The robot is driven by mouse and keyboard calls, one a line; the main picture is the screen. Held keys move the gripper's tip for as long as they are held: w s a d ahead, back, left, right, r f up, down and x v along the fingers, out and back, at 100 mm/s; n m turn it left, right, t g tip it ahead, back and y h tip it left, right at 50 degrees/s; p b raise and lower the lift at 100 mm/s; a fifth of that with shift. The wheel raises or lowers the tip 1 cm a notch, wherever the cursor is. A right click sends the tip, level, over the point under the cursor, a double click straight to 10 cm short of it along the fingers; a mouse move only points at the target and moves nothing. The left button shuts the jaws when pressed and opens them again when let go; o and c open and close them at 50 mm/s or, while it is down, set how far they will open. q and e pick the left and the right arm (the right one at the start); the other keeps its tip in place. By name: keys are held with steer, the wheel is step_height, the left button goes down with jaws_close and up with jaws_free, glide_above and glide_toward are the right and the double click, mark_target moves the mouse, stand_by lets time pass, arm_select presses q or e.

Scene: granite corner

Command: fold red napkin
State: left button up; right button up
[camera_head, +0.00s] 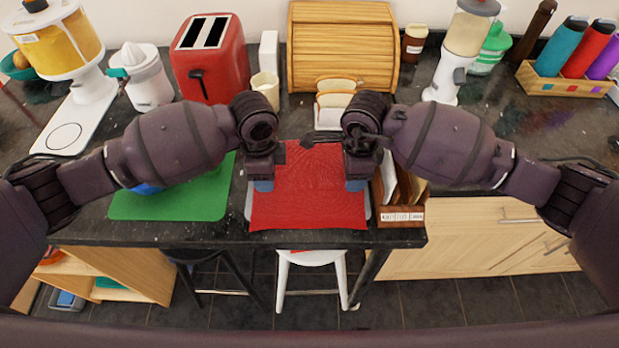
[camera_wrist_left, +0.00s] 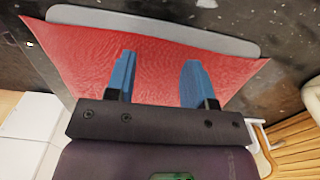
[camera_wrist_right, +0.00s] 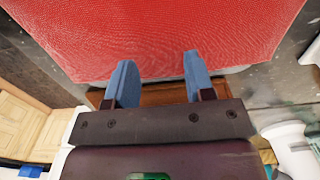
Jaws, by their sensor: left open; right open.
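The red napkin (camera_head: 308,190) lies spread flat over a grey tray (camera_wrist_left: 150,22) near the counter's front edge in the head view. It also fills much of the left wrist view (camera_wrist_left: 150,60) and the top of the right wrist view (camera_wrist_right: 160,35). My left gripper (camera_head: 263,184) is over the napkin's left side, with its blue fingers apart (camera_wrist_left: 156,75) and nothing between them but napkin behind. My right gripper (camera_head: 357,184) is over the napkin's right side, its blue fingers apart (camera_wrist_right: 158,70) and empty. Whether the fingertips touch the cloth I cannot tell.
A green board (camera_head: 190,205) lies left of the napkin, with a blue item partly hidden by my left arm. A wooden holder (camera_head: 402,212) stands close on the right. Behind are a red toaster (camera_head: 210,58), a bread box (camera_head: 341,45) and bread slices (camera_head: 335,100).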

arm_select(q)
steer(key=shift+f, duration=0.15)
arm_select(e)
steer(key=shift+f, duration=0.15)
arm_select(q)
steer(key=shift+c, duration=0.3)
arm_select(e)
steer(key=shift+c, duration=0.3)
arm_select(q)
jaws_close()
arm_select(e)
jaws_close()
